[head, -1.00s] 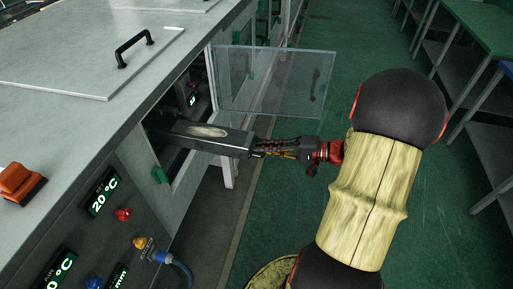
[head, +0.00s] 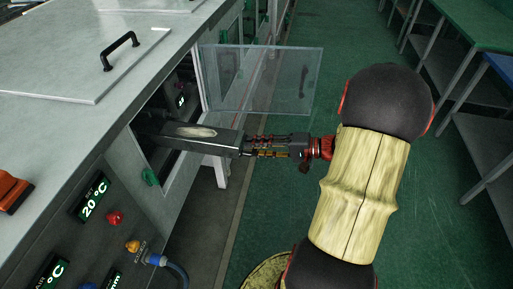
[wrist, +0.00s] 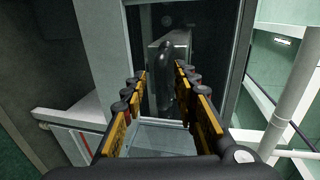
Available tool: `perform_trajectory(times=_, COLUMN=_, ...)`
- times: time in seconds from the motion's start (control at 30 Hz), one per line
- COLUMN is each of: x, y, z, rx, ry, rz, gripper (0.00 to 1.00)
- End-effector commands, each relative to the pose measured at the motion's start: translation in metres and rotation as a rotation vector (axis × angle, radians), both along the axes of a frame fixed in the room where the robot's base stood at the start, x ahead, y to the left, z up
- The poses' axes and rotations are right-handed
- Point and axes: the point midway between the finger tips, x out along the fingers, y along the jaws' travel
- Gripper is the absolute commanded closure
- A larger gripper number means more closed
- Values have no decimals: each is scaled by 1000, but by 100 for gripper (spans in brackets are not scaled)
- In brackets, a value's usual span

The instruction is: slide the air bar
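The air bar (head: 190,137) is a long dark grey box beam with a pale worn patch on top. It sticks out through the open side opening of the machine. Its end shows in the wrist view (wrist: 182,50) with a dark upright handle (wrist: 168,78) on it. My gripper (head: 246,146) is at the outer end of the bar. In the wrist view, its two orange-and-black fingers (wrist: 161,72) are spread apart, with the handle seen in the gap between and beyond them. I see no finger pressed on the handle.
A clear hinged door (head: 262,80) stands open just behind my gripper. The machine's front panel (head: 125,205) has displays, buttons and a blue plug with a cable (head: 156,260). The green floor to the right is open up to green-topped tables (head: 480,25).

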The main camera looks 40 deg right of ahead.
Motion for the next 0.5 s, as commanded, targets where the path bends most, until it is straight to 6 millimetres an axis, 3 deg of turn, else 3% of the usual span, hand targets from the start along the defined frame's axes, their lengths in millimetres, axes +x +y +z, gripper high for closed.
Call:
perform_trajectory(times=0.17, x=-13, y=-11, z=4, rx=-2, ry=0, rz=-5, gripper=71)
perform_trajectory(times=0.5, x=-66, y=-50, z=18, rx=-2, ry=0, rz=-6, gripper=71)
